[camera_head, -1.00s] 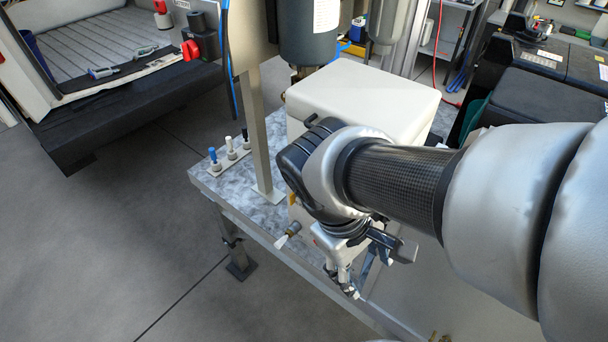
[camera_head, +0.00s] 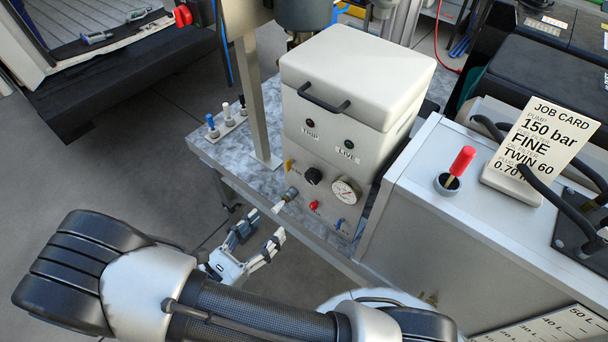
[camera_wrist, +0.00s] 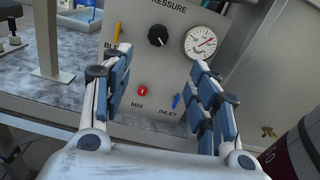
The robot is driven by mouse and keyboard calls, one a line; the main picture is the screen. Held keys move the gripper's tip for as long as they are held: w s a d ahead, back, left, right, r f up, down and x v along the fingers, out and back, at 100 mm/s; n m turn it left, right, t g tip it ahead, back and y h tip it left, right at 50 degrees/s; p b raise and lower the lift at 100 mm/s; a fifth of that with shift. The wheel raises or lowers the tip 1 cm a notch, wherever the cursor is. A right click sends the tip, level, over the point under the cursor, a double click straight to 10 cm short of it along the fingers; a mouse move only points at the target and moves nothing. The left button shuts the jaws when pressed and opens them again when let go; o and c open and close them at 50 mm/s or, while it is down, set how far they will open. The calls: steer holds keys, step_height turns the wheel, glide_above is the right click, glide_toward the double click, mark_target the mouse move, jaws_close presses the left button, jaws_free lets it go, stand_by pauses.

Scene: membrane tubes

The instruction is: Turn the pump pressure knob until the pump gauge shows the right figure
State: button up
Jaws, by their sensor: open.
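The pump box (camera_head: 345,85) is a cream cabinet on a grey bench, with its control panel facing me. The black pressure knob (camera_head: 313,175) sits on the panel beside the round white gauge (camera_head: 346,190). In the wrist view the knob (camera_wrist: 158,36) lies below the word PRESSURE, and the gauge (camera_wrist: 203,43) is to its right with a red needle pointing up and right. The figures are too small to read. My gripper (camera_head: 262,240) is open and empty, in front of and below the panel. In the wrist view the knob shows beyond and between the fingers (camera_wrist: 160,75).
A job card (camera_head: 545,135) reads 150 bar for the pump. The panel also has a red MIX knob (camera_wrist: 142,91), a blue INLET lever (camera_wrist: 175,100) and a yellow lever (camera_wrist: 116,34). A nozzle (camera_head: 287,199) sticks out at the panel's left. A metal post (camera_head: 257,100) stands left.

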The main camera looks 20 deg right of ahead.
mark_target(310, 180)
steer(key=b+x, duration=0.1)
steer(key=x, duration=1.6)
steer(key=shift+w+f, duration=0.1)
steer(key=shift+w, duration=0.15)
steer(key=c, duration=1.1)
steer(key=shift+o, duration=0.2)
steer(key=shift+b, duration=0.45)
steer(key=m+b, duration=0.3)
steer(key=m, duration=0.1)
steer(key=shift+f+m, duration=0.15)
steer(key=shift+m, duration=0.25)
steer(key=shift+m+b, duration=1.35)
steer(key=shift+m, duration=0.45)
